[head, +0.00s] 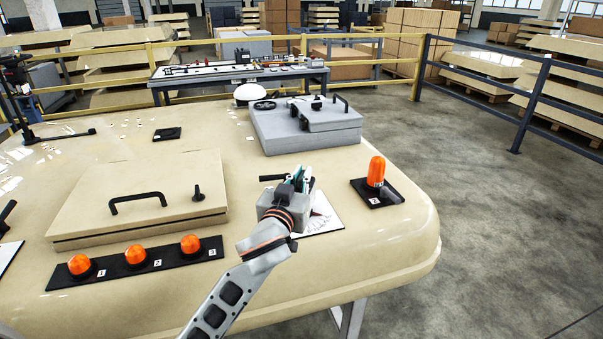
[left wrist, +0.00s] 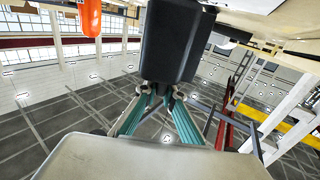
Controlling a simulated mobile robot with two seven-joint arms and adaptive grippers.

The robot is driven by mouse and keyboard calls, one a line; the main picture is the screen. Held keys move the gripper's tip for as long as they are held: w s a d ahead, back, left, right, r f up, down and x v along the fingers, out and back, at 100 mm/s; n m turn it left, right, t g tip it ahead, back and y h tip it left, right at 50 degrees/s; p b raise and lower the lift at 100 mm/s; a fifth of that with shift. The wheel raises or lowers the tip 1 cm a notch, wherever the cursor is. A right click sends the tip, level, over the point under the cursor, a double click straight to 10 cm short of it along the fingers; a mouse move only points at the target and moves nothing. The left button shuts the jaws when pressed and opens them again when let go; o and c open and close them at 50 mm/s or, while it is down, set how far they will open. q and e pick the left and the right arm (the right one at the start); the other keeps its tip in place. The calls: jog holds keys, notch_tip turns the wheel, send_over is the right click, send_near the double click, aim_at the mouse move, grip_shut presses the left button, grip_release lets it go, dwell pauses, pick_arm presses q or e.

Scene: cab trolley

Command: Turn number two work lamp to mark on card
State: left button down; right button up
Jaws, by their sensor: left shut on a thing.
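A white card (head: 325,224) with grey fan-like marks lies partly hidden under my left gripper (head: 303,180). My left gripper is shut on a black part (left wrist: 172,45), which fills the top middle of the left wrist view between the teal fingers. In the head view, a black bar (head: 270,178) sticks out left of the fingers. I cannot tell which mark the part points to. My right gripper is not in view.
Orange domes one (head: 79,265) and three (head: 190,243) flank lamp two. A tall orange lamp (head: 376,171) stands right of the gripper on a black plate. A tan hatch with handle (head: 138,203) lies left, a grey box (head: 310,138) behind. The front right panel is clear.

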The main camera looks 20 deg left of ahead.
pick_arm(q)
jog(key=shift+a+r+m+h+p, duration=0.1)
jog(key=shift+r+m+h+p, duration=0.15)
jog(key=shift+m+h+p, duration=0.55)
jog(key=shift+h+p, duration=0.6)
jog(key=shift+p, duration=0.15)
jog(key=shift+f+m+h+p, duration=0.2)
jog(key=shift+m+h+p, duration=0.3)
jog(key=shift+h, duration=0.1)
jog(key=c, duration=2.3)
grip_release()
jog(key=shift+c, duration=0.2)
jog(key=shift+o, duration=0.9)
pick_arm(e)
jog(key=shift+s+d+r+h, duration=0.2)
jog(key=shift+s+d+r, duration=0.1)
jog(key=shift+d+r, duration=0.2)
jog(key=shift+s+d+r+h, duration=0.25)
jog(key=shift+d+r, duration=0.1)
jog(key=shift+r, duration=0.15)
